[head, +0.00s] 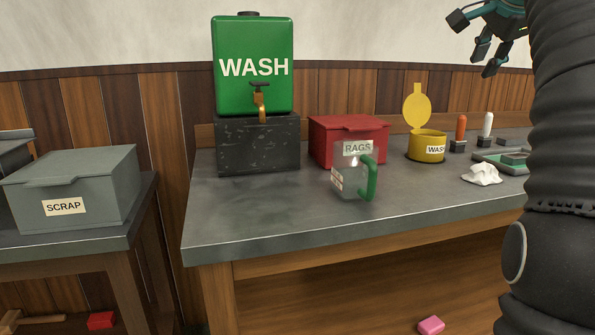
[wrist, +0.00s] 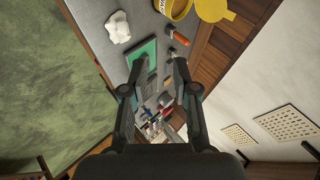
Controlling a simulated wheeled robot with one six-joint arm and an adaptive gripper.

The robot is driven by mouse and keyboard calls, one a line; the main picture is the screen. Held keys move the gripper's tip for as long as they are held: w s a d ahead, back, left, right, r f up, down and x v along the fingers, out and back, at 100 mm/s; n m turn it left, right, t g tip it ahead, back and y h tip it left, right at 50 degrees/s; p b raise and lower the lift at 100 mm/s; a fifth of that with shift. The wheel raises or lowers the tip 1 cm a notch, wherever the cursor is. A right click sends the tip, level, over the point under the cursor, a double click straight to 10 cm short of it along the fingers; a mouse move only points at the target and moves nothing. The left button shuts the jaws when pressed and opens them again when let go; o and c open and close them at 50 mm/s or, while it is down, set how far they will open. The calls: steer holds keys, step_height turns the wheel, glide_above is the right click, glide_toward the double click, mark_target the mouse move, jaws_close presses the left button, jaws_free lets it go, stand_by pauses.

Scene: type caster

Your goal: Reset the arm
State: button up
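My gripper (head: 475,45) is raised at the top right in the head view, above the back of the workbench (head: 235,215). It also shows in the wrist view (wrist: 155,75), with its two fingers spread apart. Nothing is between the fingers, and it touches nothing. The bench top lies some way beyond the fingertips. My dark, ribbed arm fills the right edge of the head view and hides part of the bench there.
The bench bears a green WASH tank (head: 253,45), a red RAGS box (head: 362,128), a clear jug (head: 348,183) with a green handle, an open yellow can (head: 425,146) and a white crumpled cloth (head: 482,174). A grey SCRAP box (head: 95,180) stands left.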

steer(key=s+a+f+n+g+y, duration=0.1)
steer(key=s+a+f+n, duration=0.4)
steer(key=f, duration=0.3)
steer(key=s+a+f+n+g, duration=0.1)
steer(key=s+a+f+n, duration=0.2)
steer(key=s+a+f, duration=0.35)
steer(key=s+a+f+n, duration=0.2)
steer(key=s+f, duration=0.3)
steer(key=f, duration=0.4)
steer(key=s+a+f+n+g, duration=0.1)
steer(key=s+f, duration=0.4)
steer(key=f, duration=0.5)
steer(key=s+a+f+n+y, duration=0.1)
steer(key=s+a+f+n, duration=0.3)
steer(key=f, duration=0.6)
steer(key=shift+s+n+g, duration=0.3)
steer(key=shift+s+n, duration=0.2)
steer(key=shift+s, duration=0.4)
steer(key=shift+a+f, duration=0.1)
